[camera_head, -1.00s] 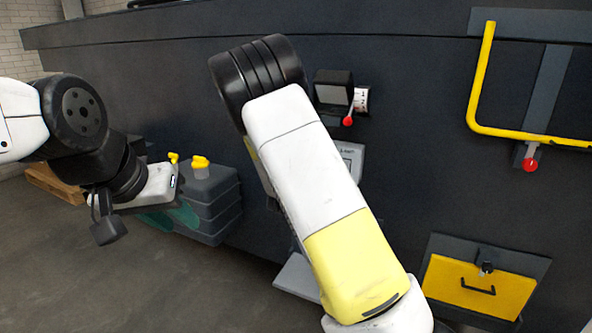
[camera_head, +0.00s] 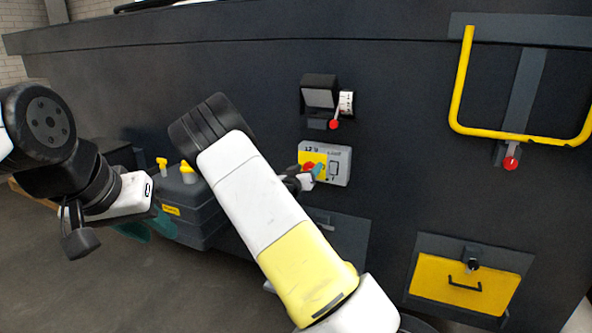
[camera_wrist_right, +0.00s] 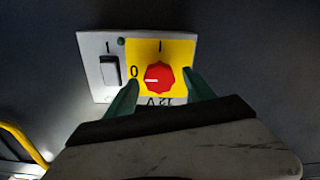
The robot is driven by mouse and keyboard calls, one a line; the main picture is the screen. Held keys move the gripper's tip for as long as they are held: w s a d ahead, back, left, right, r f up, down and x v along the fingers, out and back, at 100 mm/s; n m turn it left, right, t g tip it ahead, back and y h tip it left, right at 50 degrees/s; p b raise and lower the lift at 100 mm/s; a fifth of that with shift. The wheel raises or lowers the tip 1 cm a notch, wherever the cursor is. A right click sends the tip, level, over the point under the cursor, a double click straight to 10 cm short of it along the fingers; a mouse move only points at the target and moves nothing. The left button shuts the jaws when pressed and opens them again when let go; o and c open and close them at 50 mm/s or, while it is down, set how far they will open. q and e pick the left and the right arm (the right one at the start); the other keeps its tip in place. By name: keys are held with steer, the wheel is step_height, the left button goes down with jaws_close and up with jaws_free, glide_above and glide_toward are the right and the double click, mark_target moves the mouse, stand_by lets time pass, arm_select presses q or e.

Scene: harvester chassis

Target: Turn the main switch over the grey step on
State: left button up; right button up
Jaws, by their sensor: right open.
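The main switch is a red knob (camera_head: 308,167) on a yellow plate, part of a light grey panel (camera_head: 340,166) marked 12 V on the dark chassis wall. In the right wrist view the red knob (camera_wrist_right: 159,76) shows between my right gripper's (camera_wrist_right: 161,80) two green fingers, which are open. I cannot tell whether they touch it. The grey step is mostly hidden by my right arm. My left gripper (camera_head: 152,228) is low at the left, away from the switch, its fingers partly hidden.
A black box with a red lever (camera_head: 334,124) is above the panel. A white rocker switch (camera_wrist_right: 110,70) is beside the knob. A yellow rail (camera_head: 456,90), another red knob (camera_head: 511,163) and a yellow drawer (camera_head: 465,287) are at right. A grey container with yellow caps (camera_head: 188,172) stands at left.

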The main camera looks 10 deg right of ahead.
jaws_close()
steer(key=shift+m, duration=0.3)
steer(key=m, duration=0.3)
steer(key=shift+d, duration=0.1)
steer(key=m, duration=0.5)
steer(key=shift+d+m, duration=0.1)
steer(key=shift+m, duration=0.3)
steer(key=m, duration=0.4)
steer(key=shift+s+f, duration=0.1)
steer(key=shift+f+m, duration=0.1)
steer(key=shift+m, duration=2.1)
